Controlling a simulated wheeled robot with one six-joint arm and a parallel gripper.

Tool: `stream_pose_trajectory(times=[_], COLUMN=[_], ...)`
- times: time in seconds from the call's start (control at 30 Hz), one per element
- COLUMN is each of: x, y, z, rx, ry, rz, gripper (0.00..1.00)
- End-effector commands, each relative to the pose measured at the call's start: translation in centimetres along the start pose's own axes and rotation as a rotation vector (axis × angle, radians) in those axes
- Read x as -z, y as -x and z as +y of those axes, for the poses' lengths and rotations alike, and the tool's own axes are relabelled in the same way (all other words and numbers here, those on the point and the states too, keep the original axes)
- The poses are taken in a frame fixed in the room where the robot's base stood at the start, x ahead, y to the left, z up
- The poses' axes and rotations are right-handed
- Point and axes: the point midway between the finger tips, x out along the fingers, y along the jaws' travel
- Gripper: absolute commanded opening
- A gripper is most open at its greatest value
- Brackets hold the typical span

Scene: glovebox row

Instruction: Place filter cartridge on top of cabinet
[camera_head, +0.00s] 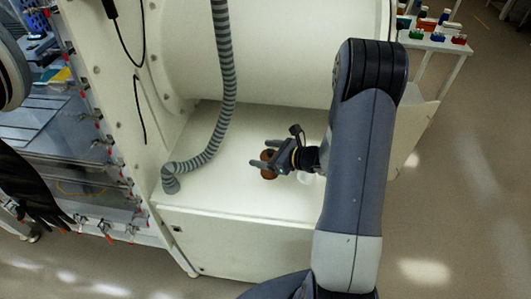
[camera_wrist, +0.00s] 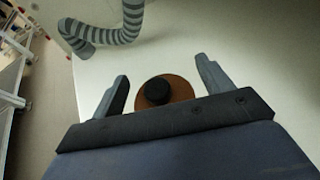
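The filter cartridge (camera_head: 268,170) looks like a reddish-brown round piece. In the wrist view the cartridge (camera_wrist: 178,88) shows as a brown disc with a black knob. It appears to stand upright on the white cabinet top (camera_head: 235,190), also seen in the wrist view (camera_wrist: 265,60). My gripper (camera_head: 264,152) is low over this surface with its fingers on either side of the cartridge. In the wrist view my gripper (camera_wrist: 162,68) is open, with a gap between each finger and the disc. The cartridge's lower part is hidden by the gripper body.
A grey ribbed hose (camera_head: 222,90) comes down onto the cabinet top to the left of my gripper. A large white cylinder housing (camera_head: 290,50) stands behind. A glovebox window with a black glove (camera_head: 35,190) is at left. A small rack table (camera_head: 435,40) stands back right.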

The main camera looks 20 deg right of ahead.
Motion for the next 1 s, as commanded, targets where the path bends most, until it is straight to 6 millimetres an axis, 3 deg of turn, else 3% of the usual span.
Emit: stream_pose_trajectory(times=[0.4,0.8,1.0], x=[-0.3,-0.2,-0.2], y=[0.5,8.3,11.1], z=[-0.1,-0.1,-0.1], rx=[0.003,0.006,0.003], ry=[0.0,0.002,0.0], rz=[-0.001,-0.001,-0.001], gripper=[0.77,0.77,0.77])
